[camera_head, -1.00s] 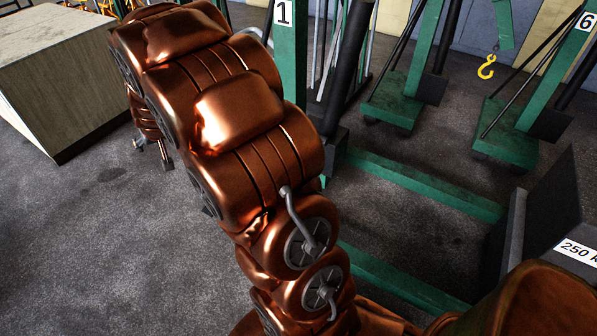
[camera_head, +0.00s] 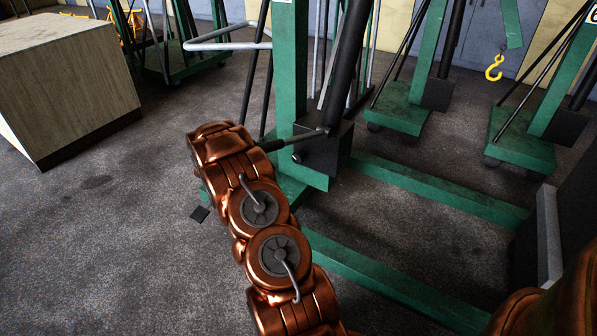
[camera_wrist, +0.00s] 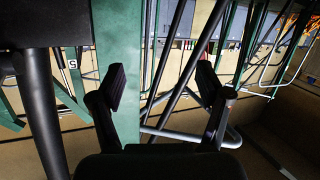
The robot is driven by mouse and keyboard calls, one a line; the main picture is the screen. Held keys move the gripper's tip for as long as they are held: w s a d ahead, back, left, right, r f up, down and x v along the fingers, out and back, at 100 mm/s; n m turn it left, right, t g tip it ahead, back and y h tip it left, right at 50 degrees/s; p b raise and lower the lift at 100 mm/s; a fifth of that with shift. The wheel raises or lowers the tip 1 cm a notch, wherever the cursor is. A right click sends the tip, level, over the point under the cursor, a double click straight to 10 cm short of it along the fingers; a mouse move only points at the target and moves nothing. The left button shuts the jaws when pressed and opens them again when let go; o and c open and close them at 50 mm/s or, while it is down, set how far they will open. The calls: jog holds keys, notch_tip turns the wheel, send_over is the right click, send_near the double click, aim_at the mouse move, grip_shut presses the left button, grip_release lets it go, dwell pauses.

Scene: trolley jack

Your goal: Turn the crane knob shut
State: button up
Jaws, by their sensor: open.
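The green crane (camera_head: 290,85) stands ahead of my copper arm in the head view, with its dark pump block (camera_head: 325,147) low on the post. A lever with a black grip sticks out to the left from this block. A small round piece (camera_head: 297,158) on the block's face may be the knob; it is too small to be sure. My gripper (camera_wrist: 160,85) is open and empty in the wrist view, its two black fingers wide apart. The green post (camera_wrist: 118,45) passes behind the left finger. No knob can be made out between the fingers. The gripper is hidden in the head view.
The crane's green legs (camera_head: 400,285) run along the floor to the right. A wooden box (camera_head: 60,85) stands at the left. Other green cranes stand behind, one with a yellow hook (camera_head: 494,68). The grey floor (camera_head: 130,240) at left is open.

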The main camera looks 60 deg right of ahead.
aim_at(297, 162)
jog(key=s+d+f+m+g+h+b, duration=0.35)
jog(key=s+d+f+g+b, duration=0.35)
jog(key=s+f, duration=0.5)
jog(key=shift+n+t, duration=0.35)
jog(key=shift+t, duration=0.45)
jog(key=d, duration=0.2)
jog(key=d+f+b, duration=0.1)
jog(key=d, duration=0.2)
jog(key=w+d, duration=0.1)
jog(key=d, duration=0.1)
jog(key=shift+d+f+b, duration=0.2)
jog(key=shift+b, duration=0.1)
jog(key=shift+d+r, duration=0.1)
jog(key=shift+d, duration=0.35)
jog(key=shift+c, duration=0.2)
jog(key=c, duration=1.1)
